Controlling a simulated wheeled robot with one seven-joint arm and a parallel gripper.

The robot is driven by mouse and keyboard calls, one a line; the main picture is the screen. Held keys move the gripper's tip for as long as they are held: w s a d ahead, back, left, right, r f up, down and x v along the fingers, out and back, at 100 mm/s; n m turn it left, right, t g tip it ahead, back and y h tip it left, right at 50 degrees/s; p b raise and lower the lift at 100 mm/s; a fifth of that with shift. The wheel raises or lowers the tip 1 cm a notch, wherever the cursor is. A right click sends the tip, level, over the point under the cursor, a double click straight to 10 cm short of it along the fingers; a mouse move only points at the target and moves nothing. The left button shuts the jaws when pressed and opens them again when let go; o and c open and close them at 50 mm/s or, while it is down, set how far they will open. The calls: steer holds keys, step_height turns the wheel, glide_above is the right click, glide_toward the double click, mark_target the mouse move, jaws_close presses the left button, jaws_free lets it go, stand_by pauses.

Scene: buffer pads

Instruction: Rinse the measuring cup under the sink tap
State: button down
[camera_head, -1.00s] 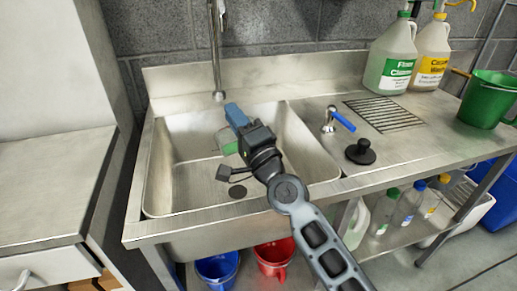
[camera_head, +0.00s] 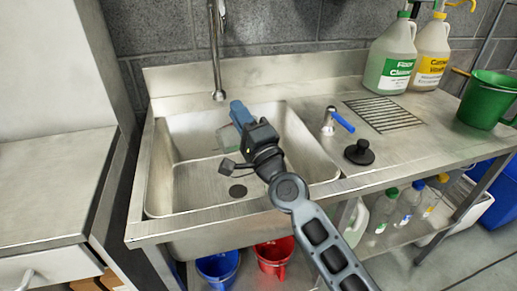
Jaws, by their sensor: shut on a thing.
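My gripper (camera_head: 241,114) is over the sink basin (camera_head: 180,185), its blue end pointing up and away toward the tap. It is shut on the measuring cup (camera_head: 227,139), a clear, see-through vessel that shows only faintly at the left of the gripper. The rest of the cup is hidden behind the gripper. The sink tap (camera_head: 217,60) hangs down from above, and its outlet is just above and left of the gripper's end. I see no water stream. A lever with a blue handle (camera_head: 342,121) stands on the counter right of the basin.
A black plunger-like stopper (camera_head: 360,152) and a drain grate (camera_head: 385,113) are on the right counter. Two jugs (camera_head: 392,60) and a green bucket (camera_head: 487,98) stand farther right.

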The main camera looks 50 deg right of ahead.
mark_target(222, 139)
steer(key=a+n+y+b, duration=0.1)
steer(key=w+a+f+n+b, duration=0.1)
steer(key=a+n, duration=0.1)
steer(key=a+f+n+y+b, duration=0.1)
steer(key=n, duration=0.1)
steer(key=shift+w+a+t+y, duration=0.2)
steer(key=shift+t+y, duration=0.1)
steer(key=shift+r+n, duration=0.5)
steer(key=w+a+n+g+y+p, duration=0.3)
steer(key=a+n, duration=0.5)
steer(key=n, duration=0.7)
steer(key=shift+a+g+y+p, duration=0.2)
steer(key=shift+g+y+p, duration=0.1)
steer(key=shift+y+p, duration=0.25)
steer(key=shift+w, duration=0.1)
